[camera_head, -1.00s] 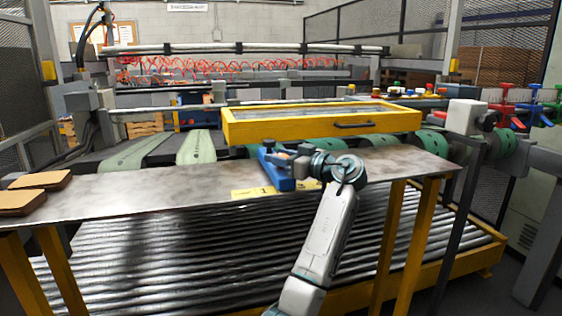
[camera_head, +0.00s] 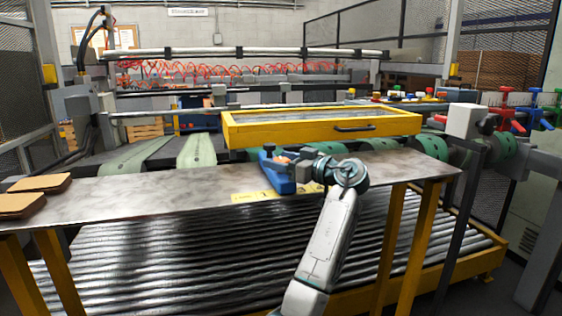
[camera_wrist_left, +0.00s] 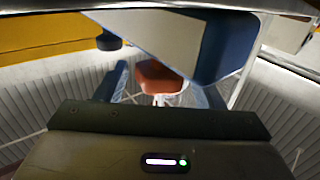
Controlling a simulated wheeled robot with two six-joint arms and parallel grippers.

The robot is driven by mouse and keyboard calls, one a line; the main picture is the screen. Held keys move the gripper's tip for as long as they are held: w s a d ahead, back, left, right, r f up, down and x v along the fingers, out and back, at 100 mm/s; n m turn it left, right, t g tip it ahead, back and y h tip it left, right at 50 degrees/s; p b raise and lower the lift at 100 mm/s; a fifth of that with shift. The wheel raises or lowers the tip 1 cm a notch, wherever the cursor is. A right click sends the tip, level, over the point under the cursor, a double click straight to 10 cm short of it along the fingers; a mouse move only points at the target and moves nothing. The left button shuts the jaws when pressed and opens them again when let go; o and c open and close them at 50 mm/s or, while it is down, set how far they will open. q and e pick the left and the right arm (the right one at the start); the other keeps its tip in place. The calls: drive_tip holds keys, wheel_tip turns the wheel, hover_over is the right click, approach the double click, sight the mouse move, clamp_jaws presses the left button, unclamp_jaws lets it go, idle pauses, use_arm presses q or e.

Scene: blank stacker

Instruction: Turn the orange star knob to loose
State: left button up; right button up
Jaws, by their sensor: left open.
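The orange star knob (camera_head: 282,160) sits on a blue bracket (camera_head: 271,172) at the far edge of the metal plate (camera_head: 150,195), partly hidden by my gripper. My left gripper (camera_head: 292,163) reaches it from the right, with its arm coming up from the bottom. In the left wrist view the orange-red knob (camera_wrist_left: 158,77) appears between the two open fingers (camera_wrist_left: 160,95). The bracket (camera_wrist_left: 228,45) fills the upper right there. I cannot tell whether the fingers touch the knob. My right gripper is not in view.
A yellow frame with a handle (camera_head: 320,128) lies just behind the bracket, over green belts (camera_head: 197,150). Brown pads (camera_head: 35,183) lie on the plate's left end. Steel rollers (camera_head: 190,260) run below. The middle left of the plate is clear.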

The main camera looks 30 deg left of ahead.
use_arm(q)
drive_tip(key=d+b, duration=0.1)
drive_tip(key=d, duration=0.9)
drive_tip(key=shift+s+d+b, duration=0.15)
drive_tip(key=shift+d+b, duration=0.05)
drive_tip(key=shift+b, duration=0.2)
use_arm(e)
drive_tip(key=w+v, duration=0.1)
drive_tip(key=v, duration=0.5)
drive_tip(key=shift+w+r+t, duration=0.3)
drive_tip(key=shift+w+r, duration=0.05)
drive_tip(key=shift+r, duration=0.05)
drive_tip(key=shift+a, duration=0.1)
